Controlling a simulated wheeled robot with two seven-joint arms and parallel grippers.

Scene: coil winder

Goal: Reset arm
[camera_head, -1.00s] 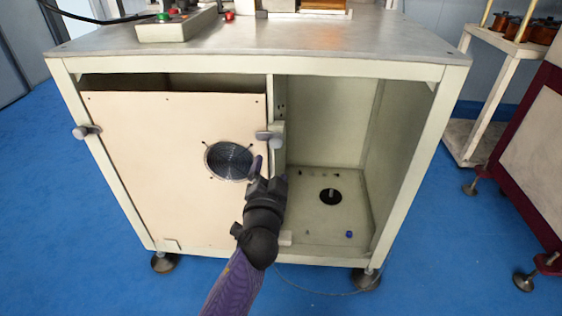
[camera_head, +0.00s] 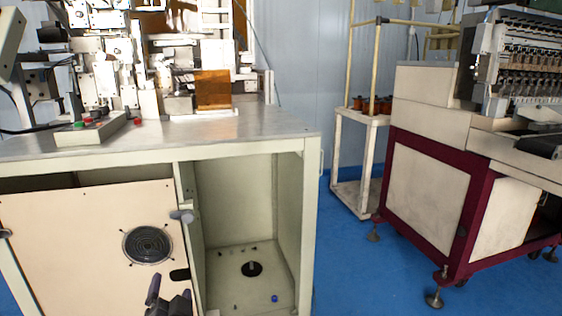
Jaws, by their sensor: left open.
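My left gripper (camera_head: 167,290) shows at the bottom edge, in front of the cream cabinet panel (camera_head: 80,250) of the winder bench. Its dark fingers are apart with nothing between them, and most of its arm is out of the picture. The panel has a round fan grille (camera_head: 147,245) and a dark slot (camera_head: 180,275) near its right edge. A grey knob (camera_head: 181,216) sits at the panel's upper right. The right gripper is not in view.
The open cabinet bay (camera_head: 237,200) holds a black disc (camera_head: 252,269) and a small blue piece (camera_head: 275,299). The bench top (camera_head: 250,126) carries winding machinery and a button box (camera_head: 92,130). A maroon-framed machine (camera_head: 425,185) and a spool rack (camera_head: 356,190) stand right; blue floor lies between.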

